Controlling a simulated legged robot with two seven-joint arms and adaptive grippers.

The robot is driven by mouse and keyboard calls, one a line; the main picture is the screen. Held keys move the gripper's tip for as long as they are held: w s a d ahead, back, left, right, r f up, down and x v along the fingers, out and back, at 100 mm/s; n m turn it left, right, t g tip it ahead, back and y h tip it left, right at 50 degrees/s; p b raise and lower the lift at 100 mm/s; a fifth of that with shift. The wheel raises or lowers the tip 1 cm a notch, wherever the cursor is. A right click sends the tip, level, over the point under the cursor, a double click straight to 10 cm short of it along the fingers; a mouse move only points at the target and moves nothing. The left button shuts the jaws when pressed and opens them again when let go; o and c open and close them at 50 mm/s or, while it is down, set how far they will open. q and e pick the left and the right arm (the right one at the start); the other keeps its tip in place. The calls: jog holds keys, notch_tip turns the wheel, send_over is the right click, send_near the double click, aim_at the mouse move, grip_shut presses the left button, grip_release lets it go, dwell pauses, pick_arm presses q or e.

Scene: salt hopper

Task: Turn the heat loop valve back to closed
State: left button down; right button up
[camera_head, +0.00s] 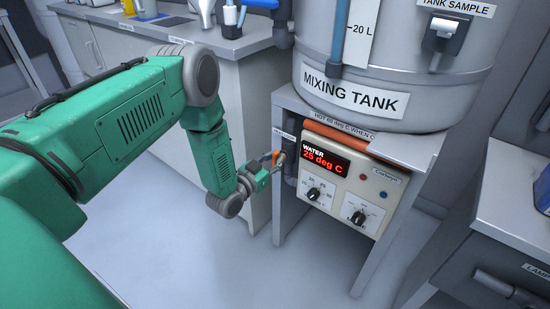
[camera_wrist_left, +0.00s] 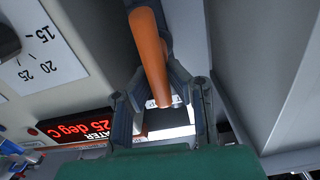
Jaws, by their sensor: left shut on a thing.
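The orange valve handle (camera_head: 276,158) is at the left side of the heater unit under the mixing tank. In the left wrist view the orange handle (camera_wrist_left: 150,50) runs from the top middle down between my fingers. My left gripper (camera_head: 268,172) is at the handle, and its dark fingers (camera_wrist_left: 165,88) are shut on it. The valve body is mostly hidden behind the handle and gripper. The red display on the heater unit (camera_head: 325,160) reads WATER 25 deg C. My right gripper is not in view.
The mixing tank (camera_head: 400,60) stands on a grey stand (camera_head: 410,145) above the heater unit, which has two knobs. A grey cabinet (camera_head: 240,110) is close behind my left arm. Another counter (camera_head: 515,205) is at the right. The floor in front is clear.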

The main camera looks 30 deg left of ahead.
pick_arm(q)
jog(key=m, duration=0.2)
jog(key=p, duration=0.1)
jog(key=shift+d+r+m, duration=0.25)
jog(key=shift+m, duration=0.15)
jog(key=m, duration=0.2)
jog(key=shift+d+f+m+p, duration=0.1)
jog(key=shift+f+m+p, duration=0.05)
jog(key=shift+m+p, duration=0.2)
jog(key=m, duration=0.3)
jog(key=shift+d+f+m+p, duration=0.25)
jog(key=shift+d+f+p, duration=0.05)
jog(key=shift+d, duration=0.05)
jog(key=m, duration=0.2)
jog(key=f+m, duration=0.1)
jog(key=m, duration=0.4)
jog(key=shift+s+d+f+m+b, duration=0.15)
jog(key=shift+d+f+m+b, duration=0.15)
jog(key=shift+d+f+b, duration=0.1)
jog(key=c, duration=1.5)
grip_release()
jog(key=shift+d, duration=0.1)
jog(key=shift+c, duration=0.2)
